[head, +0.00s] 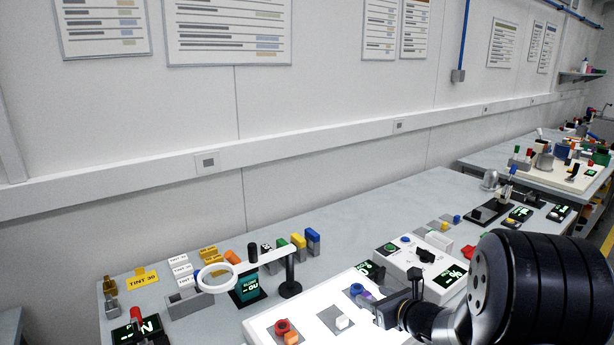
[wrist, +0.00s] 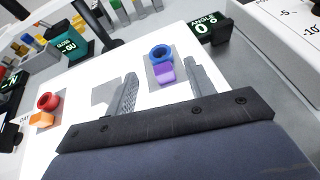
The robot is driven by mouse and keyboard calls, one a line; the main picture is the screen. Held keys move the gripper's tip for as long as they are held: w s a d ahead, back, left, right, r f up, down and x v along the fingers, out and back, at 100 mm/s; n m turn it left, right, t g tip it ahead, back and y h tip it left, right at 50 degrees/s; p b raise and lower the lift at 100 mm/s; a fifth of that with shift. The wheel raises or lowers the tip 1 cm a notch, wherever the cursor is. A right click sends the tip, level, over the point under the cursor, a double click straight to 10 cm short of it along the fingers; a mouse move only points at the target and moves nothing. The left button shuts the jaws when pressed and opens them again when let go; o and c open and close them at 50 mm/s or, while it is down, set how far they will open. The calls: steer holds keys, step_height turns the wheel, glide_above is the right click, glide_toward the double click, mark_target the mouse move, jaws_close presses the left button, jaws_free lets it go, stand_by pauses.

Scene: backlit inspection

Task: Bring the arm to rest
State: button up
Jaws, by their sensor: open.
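My gripper (wrist: 160,95) is open and empty in the wrist view, its two grey fingers spread above a bright white light panel (wrist: 85,75). A purple block (wrist: 165,73) and a blue ring-shaped piece (wrist: 160,53) lie on a grey patch between and beyond the fingertips. In the head view my arm comes in from the lower right and my gripper (head: 384,312) is low over the panel's right part. Whether the fingers touch anything is hard to tell.
A red ring-shaped piece (head: 282,327) and an orange block (head: 291,338) sit at the panel's left. A magnifier (head: 218,278) on a black stand rises behind it. A white control box (head: 420,262) stands close behind my gripper. Bare tabletop (head: 350,232) lies toward the wall.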

mark_target(362, 291)
steer(key=x, duration=0.5)
steer(key=shift+w+a+f, duration=0.2)
steer(key=shift+w+f, duration=0.05)
steer(key=shift+w, duration=0.05)
steer(key=shift+r, duration=0.75)
